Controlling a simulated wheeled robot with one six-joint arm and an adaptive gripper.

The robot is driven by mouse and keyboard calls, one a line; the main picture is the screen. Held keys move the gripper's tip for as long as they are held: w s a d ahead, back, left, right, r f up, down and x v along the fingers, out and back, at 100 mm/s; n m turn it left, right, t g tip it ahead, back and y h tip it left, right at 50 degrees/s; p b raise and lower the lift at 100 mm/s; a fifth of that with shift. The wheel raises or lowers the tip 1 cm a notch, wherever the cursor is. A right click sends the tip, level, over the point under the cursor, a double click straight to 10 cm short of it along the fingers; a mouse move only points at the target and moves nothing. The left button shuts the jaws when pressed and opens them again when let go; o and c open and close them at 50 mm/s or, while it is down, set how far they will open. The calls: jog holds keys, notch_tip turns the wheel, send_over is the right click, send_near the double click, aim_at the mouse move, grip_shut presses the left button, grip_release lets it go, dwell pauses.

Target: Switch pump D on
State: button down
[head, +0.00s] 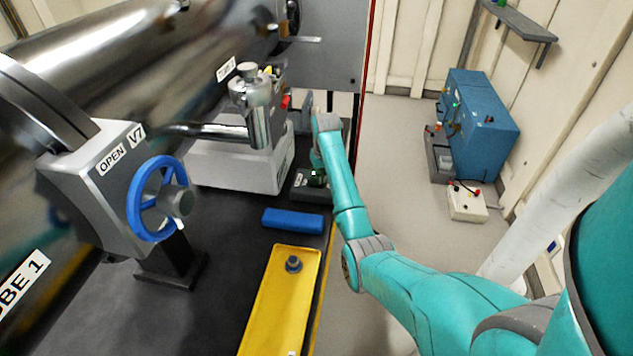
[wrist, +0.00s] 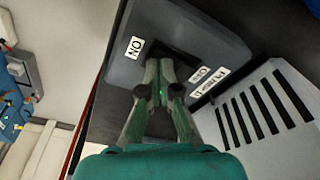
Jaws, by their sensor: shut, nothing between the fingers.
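A dark grey switch box (wrist: 170,25) fills the top of the wrist view. It carries an ON label (wrist: 133,47) on one side and two more small labels (wrist: 208,82) on the other, which are too small to read surely. A dark part, perhaps the switch lever, shows between them, partly hidden by my fingers. My gripper (wrist: 165,68) is shut and empty, its tips at this dark part; I cannot tell whether they touch it. In the head view the box (head: 308,190) stands on the dark bench, with my gripper (head: 318,178) over it.
A white vented housing (wrist: 255,110) stands close beside the box. In the head view a blue block (head: 293,221) and a yellow tray (head: 262,310) lie nearer on the bench. A valve with a blue handwheel (head: 146,205) is at left.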

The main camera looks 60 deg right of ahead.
jog(key=shift+r, duration=3.45)
